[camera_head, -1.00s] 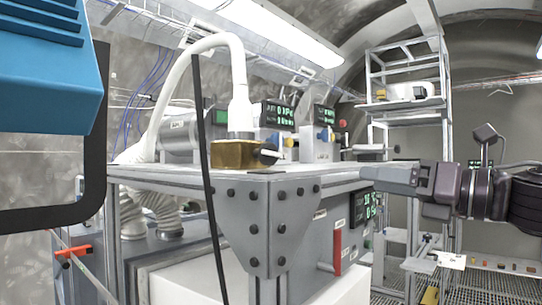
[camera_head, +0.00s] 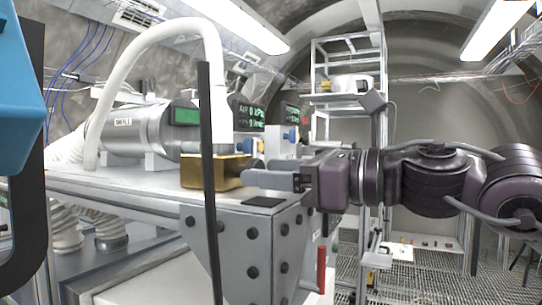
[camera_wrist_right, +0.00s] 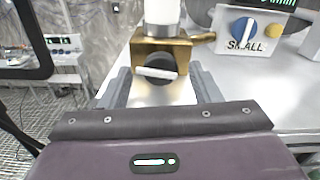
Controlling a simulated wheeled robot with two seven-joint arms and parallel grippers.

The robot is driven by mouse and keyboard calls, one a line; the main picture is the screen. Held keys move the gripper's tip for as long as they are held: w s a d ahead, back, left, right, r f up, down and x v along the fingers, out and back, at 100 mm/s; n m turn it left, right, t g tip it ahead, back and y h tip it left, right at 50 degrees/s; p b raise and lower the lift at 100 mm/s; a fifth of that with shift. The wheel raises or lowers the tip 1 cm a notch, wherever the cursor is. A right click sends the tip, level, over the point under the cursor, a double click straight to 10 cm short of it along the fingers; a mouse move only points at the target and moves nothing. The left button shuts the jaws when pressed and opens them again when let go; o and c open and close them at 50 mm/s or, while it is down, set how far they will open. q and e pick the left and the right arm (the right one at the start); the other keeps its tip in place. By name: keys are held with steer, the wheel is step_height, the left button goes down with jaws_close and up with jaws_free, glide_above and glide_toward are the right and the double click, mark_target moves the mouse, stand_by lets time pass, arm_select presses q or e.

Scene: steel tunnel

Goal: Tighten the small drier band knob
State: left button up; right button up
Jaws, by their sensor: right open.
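The small drier band knob (camera_wrist_right: 156,66), a round dark knob with a pale bar across it, sits on the front of a brass block (camera_wrist_right: 180,45) under a white hose. In the head view the brass block (camera_head: 230,164) stands near the bench's corner, and the knob is hidden or not clear behind my fingers. My right gripper (camera_head: 251,179) is open and points at the block. In the right wrist view its fingers (camera_wrist_right: 160,85) lie left and right of the knob, with gaps; contact cannot be told. My left gripper is not in view.
A dark upright bar (camera_head: 207,240) crosses in front of the bench. A blue box (camera_head: 15,100) with a black frame is close at left. A blue knob on a SMALL-labelled panel (camera_wrist_right: 245,30) is beyond the right finger.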

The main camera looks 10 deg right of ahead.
steer(key=shift+w+a, duration=0.25)
steer(key=shift+a, duration=0.15)
steer(key=shift+s+d, duration=0.1)
steer(key=shift+d, duration=0.1)
steer(key=shift+s+d, duration=0.15)
steer(key=shift+d, duration=0.15)
steer(key=shift+c, duration=1.2)
steer(key=c, duration=0.5)
steer(key=shift+c, duration=1.1)
steer(key=shift+f+m+b, duration=0.15)
steer(key=shift+m+b, duration=0.45)
steer(key=shift+b, duration=0.05)
steer(key=shift+c, duration=0.2)
steer(key=shift+m+b, duration=0.35)
steer(key=shift+m, duration=0.35)
steer(key=m, duration=0.3)
steer(key=shift+r, duration=0.2)
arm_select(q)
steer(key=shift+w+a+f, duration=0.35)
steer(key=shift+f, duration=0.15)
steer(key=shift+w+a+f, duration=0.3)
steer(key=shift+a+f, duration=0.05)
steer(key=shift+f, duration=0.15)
